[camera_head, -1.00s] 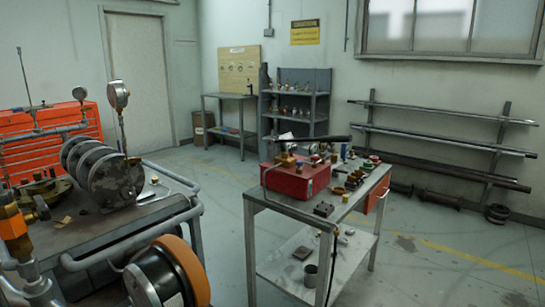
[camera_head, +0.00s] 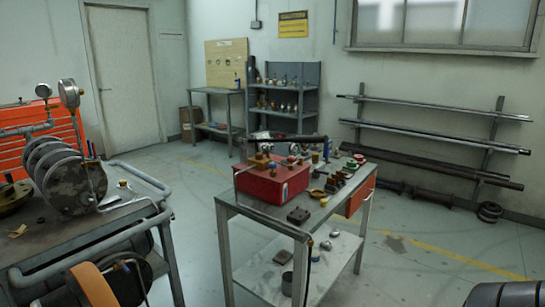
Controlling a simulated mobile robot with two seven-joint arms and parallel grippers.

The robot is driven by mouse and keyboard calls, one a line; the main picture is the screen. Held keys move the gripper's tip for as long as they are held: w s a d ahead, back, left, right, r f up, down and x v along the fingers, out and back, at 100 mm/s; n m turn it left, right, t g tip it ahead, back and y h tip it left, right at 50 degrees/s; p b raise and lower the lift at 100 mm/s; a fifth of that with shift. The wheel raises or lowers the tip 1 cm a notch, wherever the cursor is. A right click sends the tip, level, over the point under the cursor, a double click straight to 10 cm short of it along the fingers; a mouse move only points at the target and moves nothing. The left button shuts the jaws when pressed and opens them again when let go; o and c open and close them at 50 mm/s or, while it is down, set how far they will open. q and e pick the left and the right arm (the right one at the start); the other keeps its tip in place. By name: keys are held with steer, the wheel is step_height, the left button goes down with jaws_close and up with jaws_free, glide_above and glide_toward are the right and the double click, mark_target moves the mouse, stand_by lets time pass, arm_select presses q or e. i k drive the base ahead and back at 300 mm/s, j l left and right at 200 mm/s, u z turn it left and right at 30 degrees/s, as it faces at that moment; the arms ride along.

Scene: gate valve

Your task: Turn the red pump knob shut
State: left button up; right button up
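A red pump with a box-shaped tank (camera_head: 272,186) stands on the left part of the grey metal workbench (camera_head: 240,213) in the middle of the view. A long dark lever (camera_head: 290,138) lies across above it, and brass fittings sit on its top. A small reddish spot (camera_head: 291,159) on top may be the knob, but it is too small to be sure, and its turn position cannot be read. A dark hose runs from the pump along the bench's front edge and hangs down. Neither gripper is in view.
Small fittings and a dark block (camera_head: 298,215) lie on the bench beside the pump. A left bench (camera_head: 85,237) carries a ribbed grey cylinder (camera_head: 78,185) and gauges. An orange-rimmed round thing (camera_head: 93,287) is at bottom left.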

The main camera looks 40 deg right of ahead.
mark_target(291, 159)
steer(key=k+l+u, duration=0.1)
steer(key=l+u, duration=0.35)
steer(key=l, duration=0.85)
steer(key=k+l+u, duration=0.15)
steer(key=l, duration=0.3)
steer(key=k+l, duration=0.1)
steer(key=l, duration=0.4)
steer(key=l+u, duration=0.15)
steer(key=l, duration=0.3)
steer(key=k, duration=0.05)
